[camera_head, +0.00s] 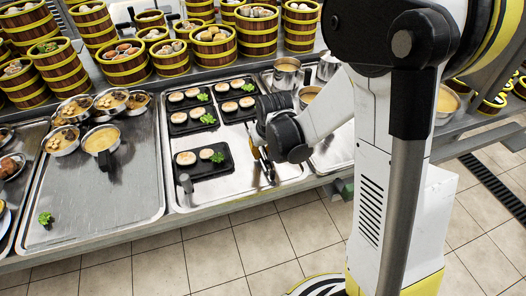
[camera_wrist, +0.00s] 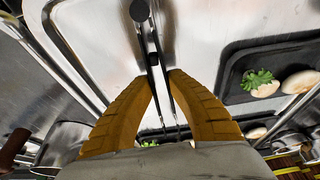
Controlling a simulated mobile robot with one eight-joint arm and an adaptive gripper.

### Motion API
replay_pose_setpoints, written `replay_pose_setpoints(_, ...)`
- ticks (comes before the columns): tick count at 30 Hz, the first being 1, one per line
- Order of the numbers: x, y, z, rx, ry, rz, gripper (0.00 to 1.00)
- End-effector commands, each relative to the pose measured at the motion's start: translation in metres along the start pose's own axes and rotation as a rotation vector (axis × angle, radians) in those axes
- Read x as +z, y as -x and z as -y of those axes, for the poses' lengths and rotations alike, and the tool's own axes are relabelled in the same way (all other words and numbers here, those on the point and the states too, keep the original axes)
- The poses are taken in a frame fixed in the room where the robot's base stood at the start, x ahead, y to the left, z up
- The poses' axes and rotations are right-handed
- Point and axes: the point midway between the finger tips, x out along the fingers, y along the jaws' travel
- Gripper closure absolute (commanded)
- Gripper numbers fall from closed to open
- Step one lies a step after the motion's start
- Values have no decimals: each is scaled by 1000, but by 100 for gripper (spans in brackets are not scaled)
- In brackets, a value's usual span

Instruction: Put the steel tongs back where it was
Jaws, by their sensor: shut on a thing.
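The steel tongs (camera_wrist: 154,58) show as a dark, slim tool with a rounded joint in the wrist view. My gripper (camera_wrist: 162,78) is shut on them, its two yellow ribbed fingers meeting around the arms. In the head view the tongs (camera_head: 265,166) hang below my gripper, over the right part of the middle metal tray (camera_head: 235,190). My gripper and wrist partly hide them there. I cannot tell whether their lower end touches the tray.
Black plates with buns and greens stand on the middle tray, one (camera_head: 205,162) left of my gripper. Pots (camera_head: 286,70) stand behind. The left tray (camera_head: 105,190) has open room. Steamer towers (camera_head: 125,62) line the back.

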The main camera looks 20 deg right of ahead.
Motion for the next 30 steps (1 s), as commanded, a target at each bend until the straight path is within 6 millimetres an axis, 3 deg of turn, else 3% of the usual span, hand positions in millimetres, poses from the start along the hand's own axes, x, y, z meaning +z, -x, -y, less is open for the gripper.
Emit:
replay_pose_setpoints(23, 3, -10, 0, 0, 0, 0, 100)
replay_pose_setpoints(24, 3, -9, 0, 0, 0, 0, 70)
replay_pose_setpoints(30, 3, -9, 0, 0, 0, 0, 70)
